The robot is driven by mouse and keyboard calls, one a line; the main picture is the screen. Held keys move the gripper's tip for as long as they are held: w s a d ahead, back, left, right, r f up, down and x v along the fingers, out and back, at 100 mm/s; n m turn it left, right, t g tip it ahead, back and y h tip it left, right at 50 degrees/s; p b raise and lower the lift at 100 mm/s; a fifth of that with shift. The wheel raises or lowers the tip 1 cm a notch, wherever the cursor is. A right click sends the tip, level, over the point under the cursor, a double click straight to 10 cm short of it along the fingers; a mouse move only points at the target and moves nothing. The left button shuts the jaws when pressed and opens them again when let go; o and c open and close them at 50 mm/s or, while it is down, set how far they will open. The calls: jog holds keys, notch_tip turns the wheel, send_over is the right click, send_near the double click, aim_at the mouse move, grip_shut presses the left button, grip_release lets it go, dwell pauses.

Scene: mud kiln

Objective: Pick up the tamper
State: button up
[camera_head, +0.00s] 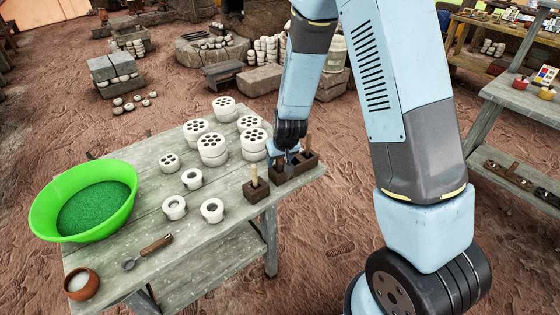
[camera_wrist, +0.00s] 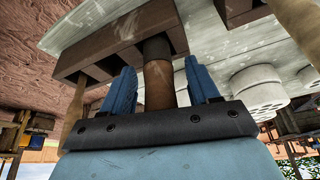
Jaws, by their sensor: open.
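In the wrist view, a brown cylindrical handle with a dark collar, which looks like the tamper (camera_wrist: 158,88), stands in a dark brown wooden block (camera_wrist: 105,50). My gripper (camera_wrist: 162,75) is open, with one blue finger on each side of the handle. A narrow gap shows on both sides. In the head view, my gripper (camera_head: 289,155) points down at the brown block (camera_head: 282,176) at the right end of the table. The gripper hides the handle there.
A pale wooden handle (camera_head: 308,143) stands in the same block, close to my gripper. Another (camera_head: 254,175) stands in a separate small block to the left. White perforated pieces (camera_head: 212,146), a green basin (camera_head: 125,212), a ladle (camera_head: 149,251) and a bowl (camera_head: 81,283) are on the table (camera_head: 215,245).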

jog(key=c, duration=1)
jog(key=shift+r, duration=0.1)
jog(key=shift+c, duration=0.2)
